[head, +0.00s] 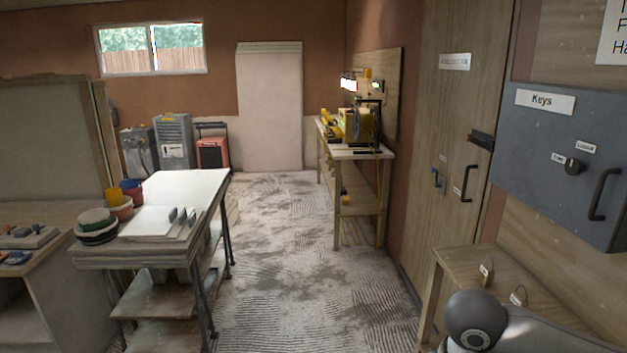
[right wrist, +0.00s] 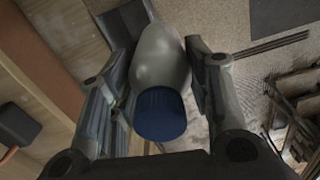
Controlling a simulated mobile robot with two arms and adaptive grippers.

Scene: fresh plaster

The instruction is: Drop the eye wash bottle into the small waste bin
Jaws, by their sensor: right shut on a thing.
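The eye wash bottle, pale grey with a dark blue cap (right wrist: 162,55), is between the two fingers of my right gripper (right wrist: 163,42) in the right wrist view. The gripper is shut on its body, and the cap points toward the camera. Neither the bottle nor the right gripper shows in the head view; only part of my right arm shows there at the lower right. My left gripper is in neither view. I cannot make out the small waste bin in either view.
A wooden bench (head: 470,262) with small tagged items stands at the lower right, below a grey key cabinet (head: 545,150). A loaded trolley (head: 207,205) stands left. A workbench (head: 352,153) stands along the right wall. The streaked floor (head: 290,260) between is open.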

